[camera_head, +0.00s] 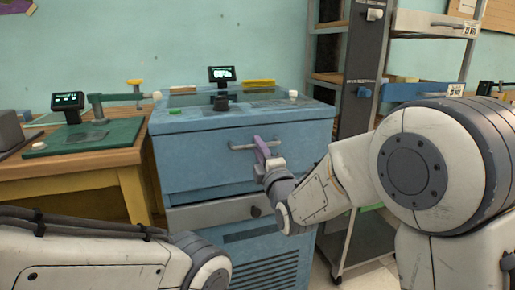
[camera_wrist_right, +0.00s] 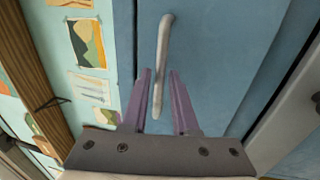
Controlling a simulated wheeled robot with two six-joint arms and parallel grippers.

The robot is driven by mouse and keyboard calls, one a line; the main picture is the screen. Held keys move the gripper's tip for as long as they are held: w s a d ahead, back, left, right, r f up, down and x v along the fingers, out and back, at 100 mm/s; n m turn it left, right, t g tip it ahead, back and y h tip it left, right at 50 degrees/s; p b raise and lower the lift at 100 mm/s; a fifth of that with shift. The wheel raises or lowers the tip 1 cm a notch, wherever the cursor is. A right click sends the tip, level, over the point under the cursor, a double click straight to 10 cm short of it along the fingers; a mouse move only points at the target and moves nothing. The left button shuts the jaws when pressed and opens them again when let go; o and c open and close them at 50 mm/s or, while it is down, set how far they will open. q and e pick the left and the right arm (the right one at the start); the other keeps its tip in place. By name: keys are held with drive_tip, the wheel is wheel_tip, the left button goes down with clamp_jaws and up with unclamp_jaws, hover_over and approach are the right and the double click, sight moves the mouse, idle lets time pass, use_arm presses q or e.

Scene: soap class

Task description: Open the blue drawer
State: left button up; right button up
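The blue drawer (camera_head: 200,168) is the upper front of a blue cabinet, and it looks closed. Its pale bar handle (camera_head: 240,147) runs across the front. My right gripper (camera_head: 261,148), with purple fingers, is at the handle. In the right wrist view the handle (camera_wrist_right: 164,50) passes between the two fingers of the right gripper (camera_wrist_right: 160,85), with gaps on both sides. The fingers are apart. The drawer front (camera_wrist_right: 215,40) fills the middle of that view. My left arm shows at the lower left of the head view, but its gripper is out of frame.
Below the drawer is a grey drawer (camera_head: 212,213) with a dark knob (camera_head: 255,211). A wooden table (camera_head: 90,165) with a green mat (camera_head: 85,140) adjoins on the left. A tall shelf rack (camera_head: 360,90) stands close on the right. A small screen (camera_head: 222,74) stands on the cabinet.

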drive_tip(key=shift+w+a+r, duration=0.1)
drive_tip(key=shift+w+a, duration=0.1)
drive_tip(key=shift+w, duration=0.45)
clamp_jaws()
idle(1.0)
